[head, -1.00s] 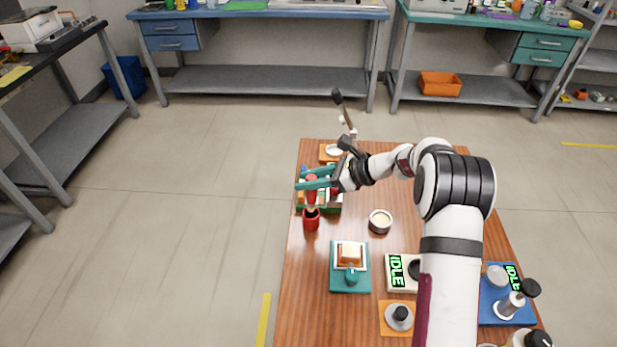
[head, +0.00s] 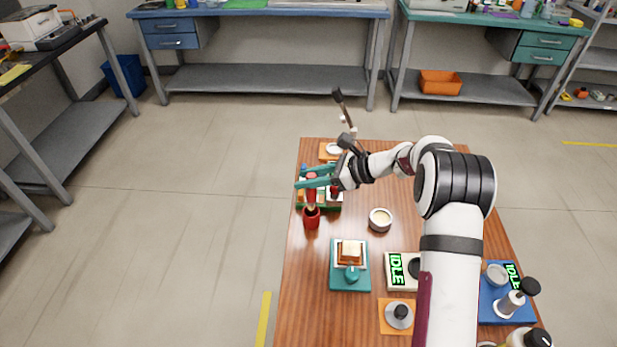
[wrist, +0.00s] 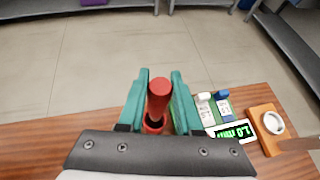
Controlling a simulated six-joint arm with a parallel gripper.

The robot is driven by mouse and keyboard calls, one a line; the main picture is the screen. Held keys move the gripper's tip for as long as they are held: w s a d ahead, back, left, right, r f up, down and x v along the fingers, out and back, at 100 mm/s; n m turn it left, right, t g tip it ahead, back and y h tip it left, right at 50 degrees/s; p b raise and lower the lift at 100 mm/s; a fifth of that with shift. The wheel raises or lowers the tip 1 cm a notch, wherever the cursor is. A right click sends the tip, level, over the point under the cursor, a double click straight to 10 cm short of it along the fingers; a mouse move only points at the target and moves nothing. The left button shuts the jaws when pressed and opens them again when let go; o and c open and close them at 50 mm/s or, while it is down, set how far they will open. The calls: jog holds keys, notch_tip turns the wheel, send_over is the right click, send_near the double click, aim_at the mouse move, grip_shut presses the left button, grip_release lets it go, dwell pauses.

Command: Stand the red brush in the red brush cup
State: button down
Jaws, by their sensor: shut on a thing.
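My gripper (head: 306,179) has teal fingers and is shut on the red brush (head: 311,191). It holds the brush upright above the red brush cup (head: 311,222), near the table's left edge. The brush's lower end is at the cup's mouth; I cannot tell how far inside it is. In the wrist view, the red brush (wrist: 158,92) stands between the teal fingers (wrist: 158,88). Part of the red cup (wrist: 153,124) shows just below it.

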aim_at(308, 196)
jog(key=shift+f, duration=3)
jog(key=c, duration=0.5)
grip_release()
jog(key=v, duration=1.5)
jog(key=shift+s+d+r, duration=0.1)
jog(key=shift+s+d, duration=0.05)
jog(key=shift+d, duration=0.2)
